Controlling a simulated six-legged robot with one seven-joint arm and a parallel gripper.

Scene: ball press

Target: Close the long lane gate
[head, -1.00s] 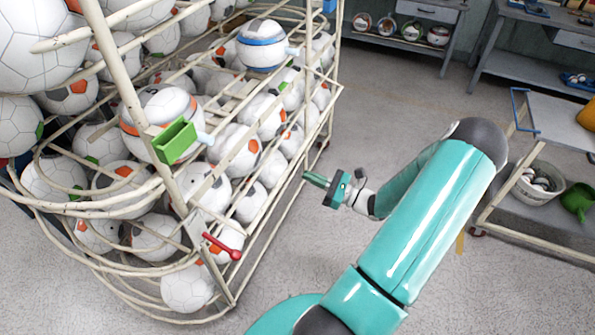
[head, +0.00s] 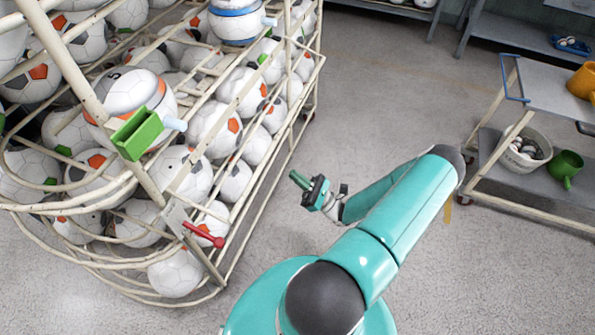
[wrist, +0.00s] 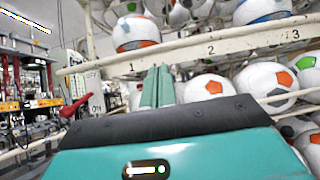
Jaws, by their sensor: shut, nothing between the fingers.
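A red-handled lever (head: 205,235) sticks out from a pale plate (head: 174,217) on the front corner post of the white ball rack (head: 240,270). The lever also shows at the left in the wrist view (wrist: 76,104), beside a pale plate with OFF and ON lettering (wrist: 93,88). I cannot tell for certain which part is the long lane gate. My gripper (head: 297,178) is shut and empty, to the right of the rack and apart from it and the lever. In the wrist view its fingers (wrist: 157,75) stand together below a rail numbered 1, 2, 3 (wrist: 225,45).
Soccer balls fill the rack's tiers and curved rails. A green open box (head: 137,133) is on the corner post. The grey floor between is clear.

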